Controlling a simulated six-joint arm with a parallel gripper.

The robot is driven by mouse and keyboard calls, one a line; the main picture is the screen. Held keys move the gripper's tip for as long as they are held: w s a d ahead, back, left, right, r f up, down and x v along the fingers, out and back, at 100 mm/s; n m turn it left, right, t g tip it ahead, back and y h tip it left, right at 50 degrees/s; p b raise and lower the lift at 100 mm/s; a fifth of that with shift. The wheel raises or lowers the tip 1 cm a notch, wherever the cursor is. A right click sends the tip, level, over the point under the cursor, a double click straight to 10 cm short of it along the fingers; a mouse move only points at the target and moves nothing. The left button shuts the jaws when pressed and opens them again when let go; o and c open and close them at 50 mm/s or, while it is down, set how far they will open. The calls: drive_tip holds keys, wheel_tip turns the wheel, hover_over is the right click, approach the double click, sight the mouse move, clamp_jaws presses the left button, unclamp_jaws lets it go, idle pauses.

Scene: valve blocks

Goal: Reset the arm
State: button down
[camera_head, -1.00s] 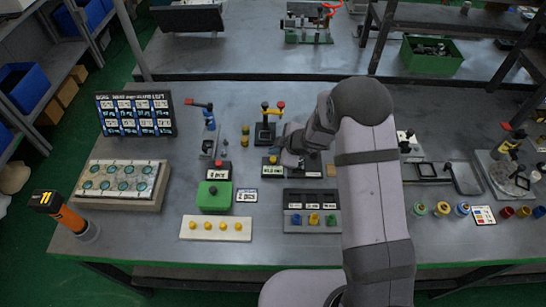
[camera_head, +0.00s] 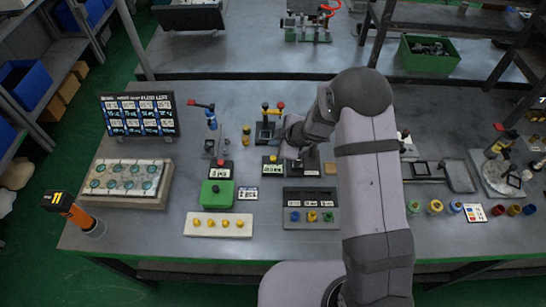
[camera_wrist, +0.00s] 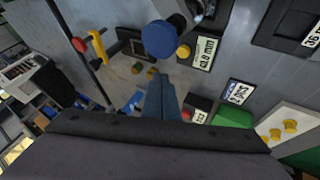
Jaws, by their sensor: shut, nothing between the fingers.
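My gripper (camera_head: 291,143) hangs over the middle of the workbench (camera_head: 150,235), in front of my grey arm link. In the wrist view its blue-grey fingers (camera_wrist: 162,92) are together with nothing between them. A small black block with a yellow button and a label (camera_head: 272,160) sits just below and left of it in the head view. In the wrist view a labelled plate (camera_wrist: 205,52), a yellow button (camera_wrist: 183,51) and a blue round knob (camera_wrist: 159,40) show beyond the fingertips. My arm hides part of the bench right of the middle.
A display board (camera_head: 139,115) and a lever valve (camera_head: 211,120) stand at left. Fixtures (camera_head: 500,170) fill the right.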

idle(0.3)
drive_tip(key=s+d+r+m+g+h+p, duration=0.25)
drive_tip(key=s+d+r+m, duration=0.5)
drive_tip(key=s, duration=0.45)
drive_tip(key=s+d+r+m+g+h+p, duration=0.15)
drive_tip(key=s+d+r+m+h, duration=0.25)
drive_tip(key=s+d+r+m, duration=0.6)
drive_tip(key=s+a+g+y, duration=0.1)
drive_tip(key=s+a, duration=0.1)
drive_tip(key=s, duration=0.6)
drive_tip(key=shift+g+y, duration=0.3)
drive_tip(key=shift+y, duration=0.05)
